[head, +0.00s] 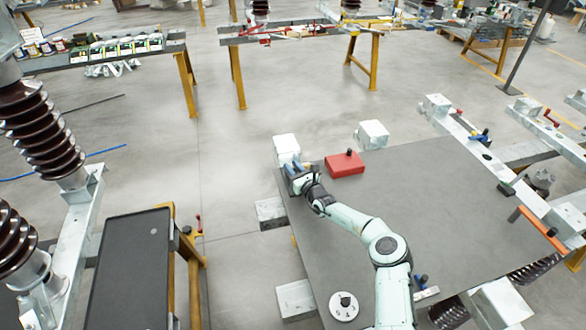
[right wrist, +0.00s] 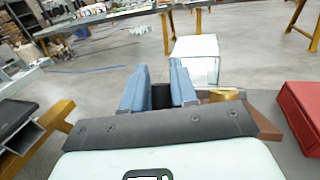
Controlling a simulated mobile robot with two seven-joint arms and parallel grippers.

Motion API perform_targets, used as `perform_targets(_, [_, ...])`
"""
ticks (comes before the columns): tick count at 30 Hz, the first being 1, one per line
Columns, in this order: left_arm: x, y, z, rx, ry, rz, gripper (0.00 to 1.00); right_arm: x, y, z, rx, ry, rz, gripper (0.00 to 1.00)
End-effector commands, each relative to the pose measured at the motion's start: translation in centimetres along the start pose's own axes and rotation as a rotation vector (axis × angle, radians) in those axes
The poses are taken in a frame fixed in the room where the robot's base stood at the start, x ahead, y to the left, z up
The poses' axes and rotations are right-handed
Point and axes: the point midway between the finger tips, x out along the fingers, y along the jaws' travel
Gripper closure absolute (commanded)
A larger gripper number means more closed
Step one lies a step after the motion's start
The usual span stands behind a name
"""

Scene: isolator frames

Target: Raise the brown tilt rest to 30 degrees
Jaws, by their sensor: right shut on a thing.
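My right gripper (head: 293,168) is at the far left corner of the grey table. Its blue fingers (right wrist: 160,90) are shut on a dark upright piece (right wrist: 161,97), which looks like a black knob. A small brown part (right wrist: 225,95), probably of the brown tilt rest, shows just right of the fingers in the right wrist view. The rest of it is hidden behind my gripper and wrist, so its angle cannot be read. In the head view the gripper covers this spot. My left gripper is not in view.
A red block (head: 345,166) with a black knob lies close to the right of the gripper. A white block (head: 286,146) stands just beyond it. A white round disc (head: 344,306) lies near the table's front. The middle of the grey table (head: 440,200) is clear.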

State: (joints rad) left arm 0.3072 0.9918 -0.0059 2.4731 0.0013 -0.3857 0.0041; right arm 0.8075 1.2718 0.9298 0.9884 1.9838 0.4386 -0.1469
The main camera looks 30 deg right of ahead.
Motion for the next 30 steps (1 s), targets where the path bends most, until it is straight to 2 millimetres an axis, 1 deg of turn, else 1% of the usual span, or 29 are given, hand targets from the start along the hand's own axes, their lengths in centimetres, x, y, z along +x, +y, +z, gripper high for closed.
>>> perform_targets(1, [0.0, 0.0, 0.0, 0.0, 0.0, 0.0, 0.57, 0.0, -0.4, 0.4, -0.004, -0.008, -0.007, 1.0])
perform_targets(3, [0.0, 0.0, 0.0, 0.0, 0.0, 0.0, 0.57, 0.0, -0.4, 0.4, -0.004, -0.007, -0.008, 1.0])
perform_targets(4, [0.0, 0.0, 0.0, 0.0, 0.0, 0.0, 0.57, 0.0, -0.4, 0.4, -0.003, -0.007, -0.008, 0.63])
perform_targets(5, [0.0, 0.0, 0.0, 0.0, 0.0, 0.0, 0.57, 0.0, -0.4, 0.3, -0.003, -0.007, -0.008, 0.55])
perform_targets(13, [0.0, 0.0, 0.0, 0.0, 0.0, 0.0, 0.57, 0.0, -0.2, 0.1, -0.001, -0.002, -0.003, 0.55])
perform_targets(17, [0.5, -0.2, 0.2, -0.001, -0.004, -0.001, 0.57, -0.6, -0.2, -0.1, -0.001, -0.001, -0.003, 0.55])
perform_targets(20, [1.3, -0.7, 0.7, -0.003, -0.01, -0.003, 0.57, -1.5, -0.2, -0.3, -0.001, -0.001, -0.001, 0.55])
perform_targets(23, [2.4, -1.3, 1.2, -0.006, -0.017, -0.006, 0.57, -3.0, -0.2, -0.5, -0.001, 0.003, -0.001, 0.55])
perform_targets(30, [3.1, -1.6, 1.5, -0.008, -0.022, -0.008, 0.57, -7.0, -0.3, -0.1, -0.004, 0.001, -0.002, 0.55])
